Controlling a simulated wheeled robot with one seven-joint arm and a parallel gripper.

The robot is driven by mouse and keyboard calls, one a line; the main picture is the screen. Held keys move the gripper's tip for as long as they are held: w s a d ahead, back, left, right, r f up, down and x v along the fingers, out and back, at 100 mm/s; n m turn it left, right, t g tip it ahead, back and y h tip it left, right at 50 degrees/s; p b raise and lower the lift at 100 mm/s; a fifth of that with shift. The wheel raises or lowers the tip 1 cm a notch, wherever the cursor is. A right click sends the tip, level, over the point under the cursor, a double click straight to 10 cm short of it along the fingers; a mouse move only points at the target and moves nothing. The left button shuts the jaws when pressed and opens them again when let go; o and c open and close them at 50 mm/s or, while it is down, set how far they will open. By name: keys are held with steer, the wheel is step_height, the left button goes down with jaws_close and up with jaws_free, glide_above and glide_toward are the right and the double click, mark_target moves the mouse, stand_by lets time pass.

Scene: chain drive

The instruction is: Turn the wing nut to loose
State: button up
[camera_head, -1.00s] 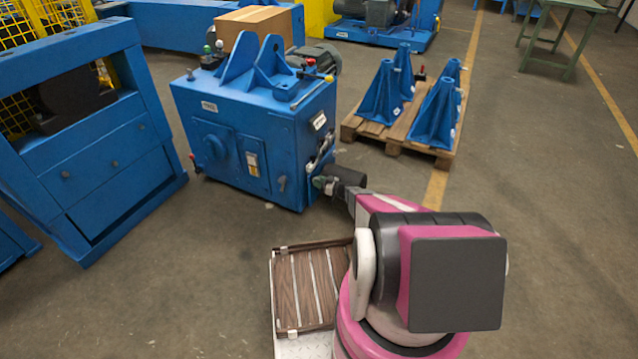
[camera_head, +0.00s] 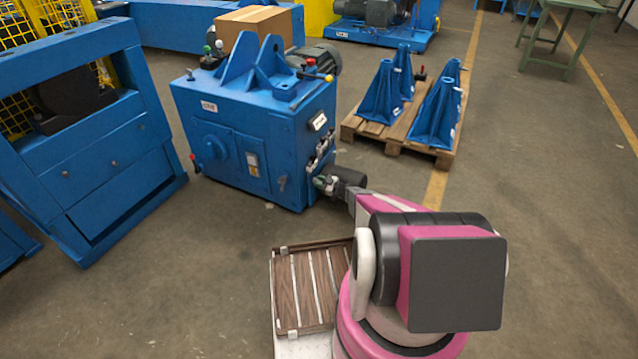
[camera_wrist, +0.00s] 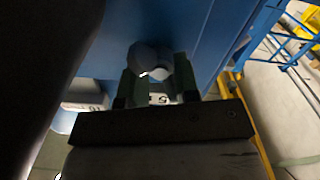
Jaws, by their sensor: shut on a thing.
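The blue machine (camera_head: 245,135) stands left of centre in the head view. My gripper (camera_head: 322,184) is at the machine's right side, low down, small and partly hidden by my arm. In the wrist view my gripper (camera_wrist: 157,88) shows two dark fingers shut on a rounded dark grey part, which I take to be the wing nut (camera_wrist: 152,58). The wing nut lies in front of the blue machine face, and its shape is dim. A white label with dark marks shows partly between the fingers.
A wooden pallet (camera_head: 388,145) with blue brackets (camera_head: 433,112) stands to the right of the machine. A blue frame (camera_head: 95,165) stands at the left. A slatted wooden tray (camera_head: 308,288) lies beside my arm. Open floor (camera_head: 560,220) extends on the right.

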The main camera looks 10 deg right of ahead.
steer(key=shift+a+f, duration=0.1)
steer(key=o, duration=0.7)
steer(key=v, duration=1)
steer(key=shift+s+d, duration=0.2)
steer(key=shift+d, duration=0.1)
